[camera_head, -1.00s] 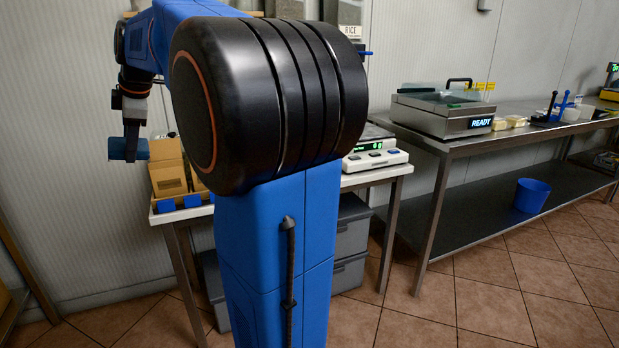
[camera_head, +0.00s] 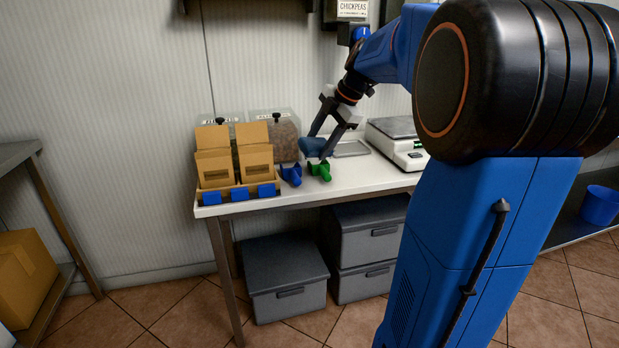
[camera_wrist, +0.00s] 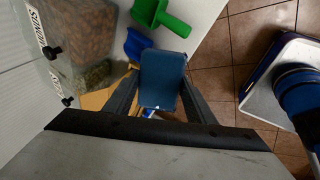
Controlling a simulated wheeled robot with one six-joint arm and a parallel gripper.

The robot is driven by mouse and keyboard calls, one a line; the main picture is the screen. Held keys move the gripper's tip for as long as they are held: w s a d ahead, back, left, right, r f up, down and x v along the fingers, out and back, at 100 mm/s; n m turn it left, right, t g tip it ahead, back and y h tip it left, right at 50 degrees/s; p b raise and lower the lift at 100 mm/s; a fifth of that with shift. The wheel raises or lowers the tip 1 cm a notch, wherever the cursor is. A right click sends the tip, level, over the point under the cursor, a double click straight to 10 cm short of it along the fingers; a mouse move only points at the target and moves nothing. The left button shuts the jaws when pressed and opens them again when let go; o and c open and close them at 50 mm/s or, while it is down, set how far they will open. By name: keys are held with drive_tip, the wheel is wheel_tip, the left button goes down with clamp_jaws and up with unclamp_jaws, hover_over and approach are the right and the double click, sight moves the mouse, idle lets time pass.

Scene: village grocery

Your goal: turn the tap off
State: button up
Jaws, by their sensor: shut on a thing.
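I see no tap in either current view. My gripper (camera_head: 319,145) is shut on a dark blue block-like object (camera_head: 310,146), above the white table beside the scoops. In the wrist view the same object sits between the two fingers of my gripper (camera_wrist: 163,92), its face towards the camera. What the object is, I cannot tell.
The white table (camera_head: 345,185) bears cardboard cartons (camera_head: 254,160), a blue scoop (camera_head: 291,175), a green scoop (camera_head: 320,171), a metal tray (camera_head: 350,149) and a scale (camera_head: 400,150). Clear bins (camera_wrist: 85,30) stand behind. Grey boxes (camera_head: 285,280) sit beneath. Floor in front is clear.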

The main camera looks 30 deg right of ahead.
drive_tip(key=f, duration=1)
drive_tip(key=shift+a+f, duration=0.15)
drive_tip(key=shift+a, duration=0.05)
drive_tip(key=o, duration=0.9)
drive_tip(key=shift+o, duration=0.2)
drive_tip(key=v, duration=1.2)
